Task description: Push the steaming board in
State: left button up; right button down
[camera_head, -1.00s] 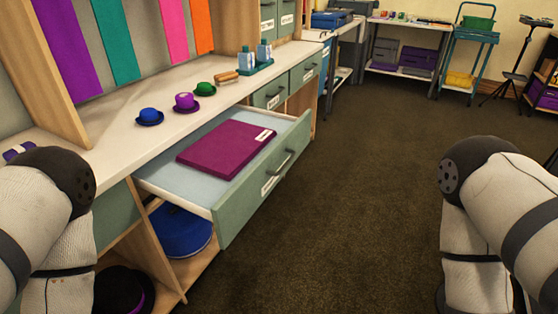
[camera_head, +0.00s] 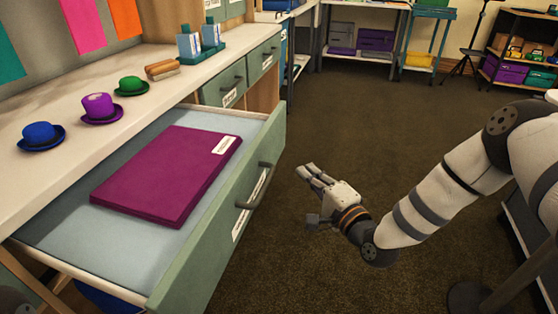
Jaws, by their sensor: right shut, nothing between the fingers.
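The steaming board, a flat purple slab (camera_head: 160,178) with a white label, lies inside a pulled-out drawer (camera_head: 215,255) with a green front and pale blue bottom. The drawer's dark handle (camera_head: 255,188) is on its front face. My right gripper (camera_head: 310,195) is shut and empty, in the air to the right of the drawer front and apart from the handle. My left gripper is not in view.
On the white counter (camera_head: 60,185) stand small blue (camera_head: 41,136), purple (camera_head: 100,108) and green hats (camera_head: 131,86), a brush (camera_head: 164,70) and bottles in a teal holder (camera_head: 200,46). Closed drawers (camera_head: 222,84) sit beyond. The brown carpet (camera_head: 370,140) is open to the right.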

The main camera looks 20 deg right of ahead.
send_near(271, 149)
jog(key=w+d, duration=0.2)
jog(key=w, duration=0.1)
jog(key=w+a, duration=0.1)
jog(key=a, duration=0.1)
jog(key=shift+w+a+f, duration=0.15)
jog(key=shift+w+a, duration=0.2)
jog(key=shift+a, duration=0.05)
